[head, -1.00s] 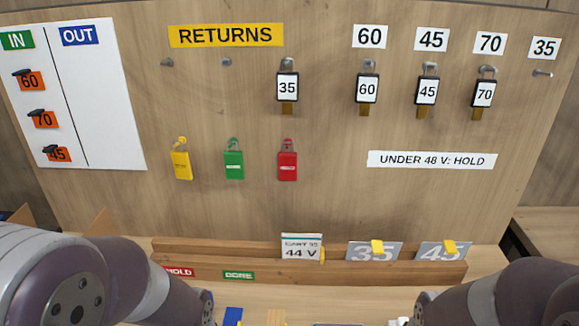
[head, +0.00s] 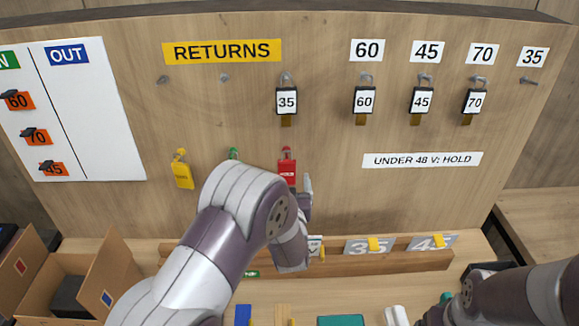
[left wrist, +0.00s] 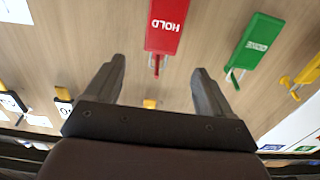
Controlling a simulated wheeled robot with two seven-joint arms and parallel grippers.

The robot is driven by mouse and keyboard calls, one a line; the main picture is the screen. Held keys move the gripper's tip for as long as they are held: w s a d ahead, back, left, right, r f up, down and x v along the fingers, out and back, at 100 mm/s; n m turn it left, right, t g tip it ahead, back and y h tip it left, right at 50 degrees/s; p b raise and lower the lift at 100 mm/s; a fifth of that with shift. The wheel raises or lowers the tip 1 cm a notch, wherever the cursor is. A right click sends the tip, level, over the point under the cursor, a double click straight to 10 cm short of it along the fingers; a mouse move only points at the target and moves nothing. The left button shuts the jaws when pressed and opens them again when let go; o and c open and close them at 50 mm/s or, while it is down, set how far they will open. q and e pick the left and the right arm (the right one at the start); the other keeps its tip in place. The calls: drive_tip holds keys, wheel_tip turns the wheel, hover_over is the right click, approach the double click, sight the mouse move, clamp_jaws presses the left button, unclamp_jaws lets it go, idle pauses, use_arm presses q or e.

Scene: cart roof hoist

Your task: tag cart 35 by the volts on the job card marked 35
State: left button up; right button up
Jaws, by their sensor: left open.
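The red HOLD tag (head: 287,172) hangs on the board; it shows upside down in the left wrist view (left wrist: 172,25). The green DONE tag (left wrist: 255,45) and the yellow tag (head: 183,174) hang to its left in the head view. The job card (head: 315,246) in the rack is mostly hidden by my left arm. Lock 35 (head: 287,101) hangs under RETURNS. My right gripper is out of view.
A sign (head: 422,160) reads "UNDER 48 V: HOLD". Locks 60 (head: 365,101), 45 (head: 422,101) and 70 (head: 473,102) hang at the right; the 35 peg (head: 529,81) is bare. Grey cards 35 (head: 360,250) and 45 (head: 425,246) stand in the rack. An open cardboard box (head: 112,275) is at lower left.

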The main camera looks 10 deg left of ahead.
sight(287, 162)
use_arm(q)
drive_tip(key=p+x, duration=0.1)
drive_tip(key=x, duration=0.4)
drive_tip(key=shift+w+a+p, duration=0.15)
drive_tip(key=shift+w+p, duration=0.2)
drive_tip(key=shift+w+a, duration=0.15)
drive_tip(key=shift+w, duration=0.5)
drive_tip(key=c, duration=1.3)
drive_tip(key=shift+r, duration=0.15)
drive_tip(key=shift+r, duration=0.2)
